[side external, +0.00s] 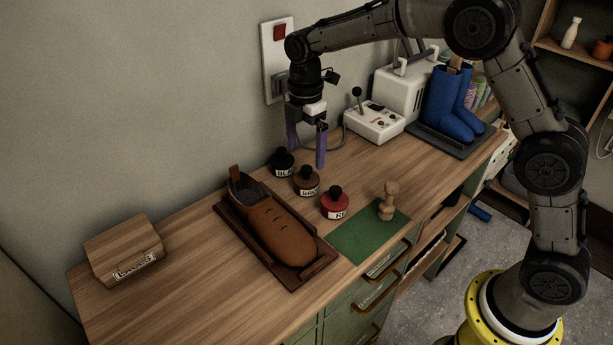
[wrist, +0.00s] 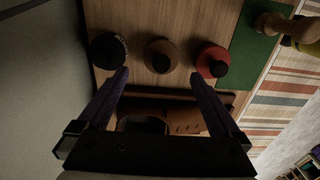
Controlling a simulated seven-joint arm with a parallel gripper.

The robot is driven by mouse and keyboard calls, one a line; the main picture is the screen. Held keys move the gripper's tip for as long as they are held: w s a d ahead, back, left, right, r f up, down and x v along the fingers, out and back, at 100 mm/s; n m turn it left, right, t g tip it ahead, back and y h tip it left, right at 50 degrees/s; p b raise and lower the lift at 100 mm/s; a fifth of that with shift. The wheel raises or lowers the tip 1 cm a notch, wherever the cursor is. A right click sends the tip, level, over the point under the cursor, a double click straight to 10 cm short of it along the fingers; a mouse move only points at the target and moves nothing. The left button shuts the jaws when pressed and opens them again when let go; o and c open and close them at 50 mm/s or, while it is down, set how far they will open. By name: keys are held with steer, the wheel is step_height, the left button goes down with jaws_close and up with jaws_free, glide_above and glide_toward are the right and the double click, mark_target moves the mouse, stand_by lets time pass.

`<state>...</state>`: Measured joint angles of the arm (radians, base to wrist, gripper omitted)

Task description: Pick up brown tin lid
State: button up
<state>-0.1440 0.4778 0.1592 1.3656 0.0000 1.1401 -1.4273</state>
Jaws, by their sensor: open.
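Three round tins with knobbed lids stand in a row on the bench: a black one (side external: 282,163), a brown one (side external: 307,181) and a red one (side external: 335,203). The brown tin's lid (side external: 307,172) has a dark knob and sits on its tin. In the wrist view the brown lid (wrist: 161,57) lies between the black tin (wrist: 107,50) and the red tin (wrist: 212,62), beyond my fingertips.
A brown shoe (side external: 275,230) lies in a dark wooden tray (side external: 305,275) close to the tins. A wooden stamp-like tool (side external: 388,203) stands on a green mat (side external: 352,243). A white machine (side external: 374,122) and blue boots (side external: 452,103) are behind. The bench's left part is mostly clear around a wooden box (side external: 122,250).

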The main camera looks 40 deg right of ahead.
mark_target(307, 167)
steer(key=shift+s+f, duration=0.1)
steer(key=shift+f, duration=2.95)
steer(key=c, duration=1.2)
steer(key=shift+c, duration=0.2)
steer(key=shift+r, duration=0.15)
